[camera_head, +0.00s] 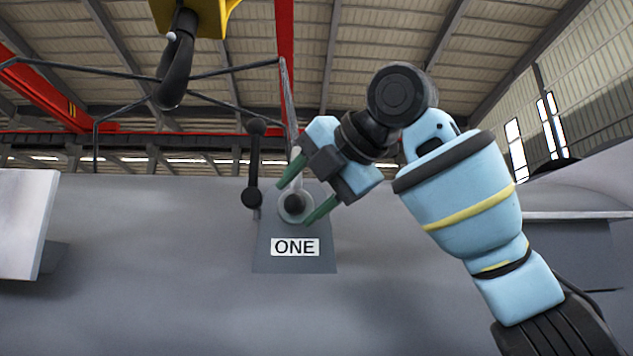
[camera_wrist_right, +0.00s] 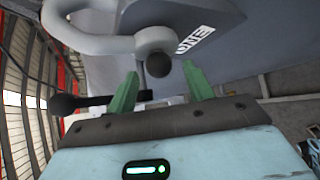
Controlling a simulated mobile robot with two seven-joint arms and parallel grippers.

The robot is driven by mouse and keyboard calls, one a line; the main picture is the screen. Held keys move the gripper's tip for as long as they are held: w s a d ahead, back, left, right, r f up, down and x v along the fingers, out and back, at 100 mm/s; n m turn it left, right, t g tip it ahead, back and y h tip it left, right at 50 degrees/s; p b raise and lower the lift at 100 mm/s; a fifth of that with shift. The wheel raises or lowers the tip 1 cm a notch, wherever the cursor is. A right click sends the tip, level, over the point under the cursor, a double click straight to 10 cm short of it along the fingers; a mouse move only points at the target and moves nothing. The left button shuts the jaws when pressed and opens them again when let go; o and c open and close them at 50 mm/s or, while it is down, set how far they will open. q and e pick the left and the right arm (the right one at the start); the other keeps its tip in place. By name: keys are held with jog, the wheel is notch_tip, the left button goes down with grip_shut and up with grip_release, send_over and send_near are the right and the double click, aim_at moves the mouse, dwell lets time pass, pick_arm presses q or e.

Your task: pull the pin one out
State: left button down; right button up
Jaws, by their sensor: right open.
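A grey plate (camera_head: 265,245) carries the white label ONE (camera_head: 295,247). Above the label, the dark round knob (camera_head: 293,203) of pin one sits in the eye of a light grey shackle (camera_head: 284,214). The knob (camera_wrist_right: 158,65) and shackle (camera_wrist_right: 95,44) also show in the right wrist view. My right gripper (camera_head: 306,191) is open, its green fingers angled at the shackle. In the wrist view the knob appears between the fingertips, near the left one; contact cannot be told. My left gripper is not in view.
A black bar with round ends (camera_head: 254,165) stands just left of the shackle, close to my right fingers. A dark hook (camera_head: 177,65) hangs from a yellow block above. Dark thin rods cross at upper left. A pale panel (camera_head: 25,220) juts in at left.

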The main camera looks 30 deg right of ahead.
jog(key=shift+w, duration=0.2)
jog(key=shift+c, duration=0.3)
jog(key=shift+s, duration=0.1)
grip_shut()
jog(key=s+a, duration=0.4)
jog(key=s, duration=0.5)
jog(key=shift+s+a, duration=0.35)
jog(key=shift+a, duration=0.05)
dwell(1.2)
